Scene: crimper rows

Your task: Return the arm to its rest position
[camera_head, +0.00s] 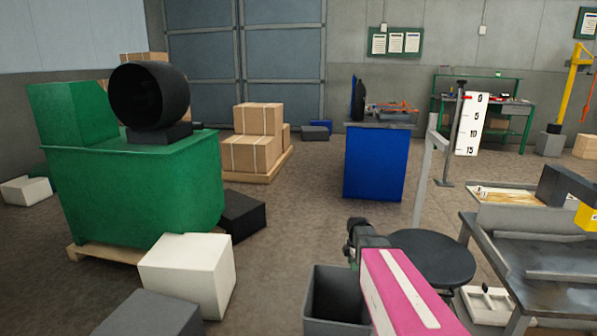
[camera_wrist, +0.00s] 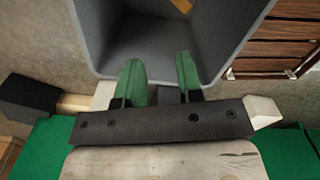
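My pink arm with a white stripe reaches up from the bottom of the head view. My gripper (camera_head: 356,232) is at its far end, beside the grey bin and near the round black stool top. In the wrist view my gripper's two green fingers (camera_wrist: 162,76) are spread apart with nothing held between them. They point toward the open grey bin (camera_wrist: 222,30), over its near rim. An orange-yellow piece (camera_wrist: 181,5) shows inside the bin, cut off by the picture edge.
The grey bin (camera_head: 334,310) stands left of my arm. A round dark stool (camera_head: 432,258) and a metal workbench (camera_head: 545,262) are close on the right. A white block (camera_head: 190,272) and green cabinet (camera_head: 130,195) stand left. Open floor lies ahead.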

